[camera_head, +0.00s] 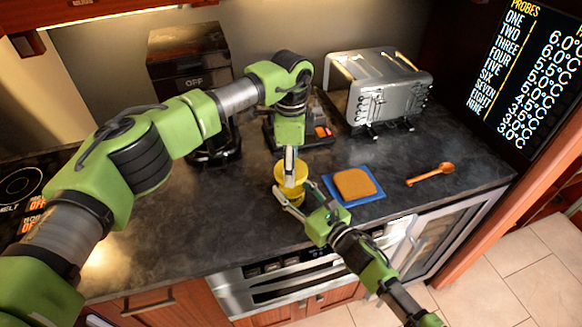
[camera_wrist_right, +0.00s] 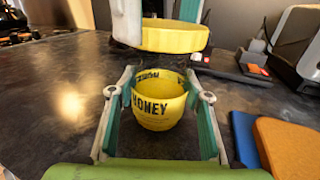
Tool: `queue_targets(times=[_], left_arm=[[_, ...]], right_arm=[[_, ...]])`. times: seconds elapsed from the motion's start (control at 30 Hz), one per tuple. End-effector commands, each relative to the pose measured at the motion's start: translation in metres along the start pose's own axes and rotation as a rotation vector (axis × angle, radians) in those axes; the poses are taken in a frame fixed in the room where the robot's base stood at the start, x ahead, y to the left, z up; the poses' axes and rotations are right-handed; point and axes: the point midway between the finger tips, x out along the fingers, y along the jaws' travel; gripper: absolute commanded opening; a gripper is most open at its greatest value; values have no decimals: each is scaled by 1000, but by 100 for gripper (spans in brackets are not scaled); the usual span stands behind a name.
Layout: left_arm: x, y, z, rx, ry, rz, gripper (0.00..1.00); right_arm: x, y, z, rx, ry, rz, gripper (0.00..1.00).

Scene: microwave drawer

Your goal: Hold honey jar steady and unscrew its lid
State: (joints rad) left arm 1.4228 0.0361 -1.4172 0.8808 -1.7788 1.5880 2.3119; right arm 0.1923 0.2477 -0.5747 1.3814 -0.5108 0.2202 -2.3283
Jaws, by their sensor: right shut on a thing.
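The yellow honey jar (camera_wrist_right: 158,103), marked HONEY, stands upright with its top open in the right wrist view. It also shows in the head view (camera_head: 291,195), partly covered. My right gripper (camera_wrist_right: 160,85) is shut on the jar, one finger on each side. The wide yellow lid (camera_wrist_right: 172,36) is in the air above the jar, with a gap between them. My left gripper (camera_head: 290,160) comes down from above and is shut on the lid; its fingers (camera_wrist_right: 155,18) show at the lid in the right wrist view.
A bread slice (camera_head: 354,184) on a blue board (camera_head: 374,195) lies right of the jar. An orange spoon (camera_head: 430,174) lies farther right. A silver toaster (camera_head: 380,88) and a dark appliance (camera_head: 188,55) stand at the back. The counter (camera_head: 240,215) front left is clear.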

Motion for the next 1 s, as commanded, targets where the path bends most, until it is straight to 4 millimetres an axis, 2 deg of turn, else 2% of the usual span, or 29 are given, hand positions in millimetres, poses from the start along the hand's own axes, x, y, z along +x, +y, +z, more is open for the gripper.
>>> queue_targets(times=[0.53,0.83,1.0], left_arm=[[-8,0,0,0,0,-1,27],[-41,0,0,0,0,-2,27],[-46,0,0,0,0,1,27]], right_arm=[[0,0,-2,1,3,-1,0],[0,0,-2,1,3,-1,0],[0,0,-2,0,3,-1,0]])
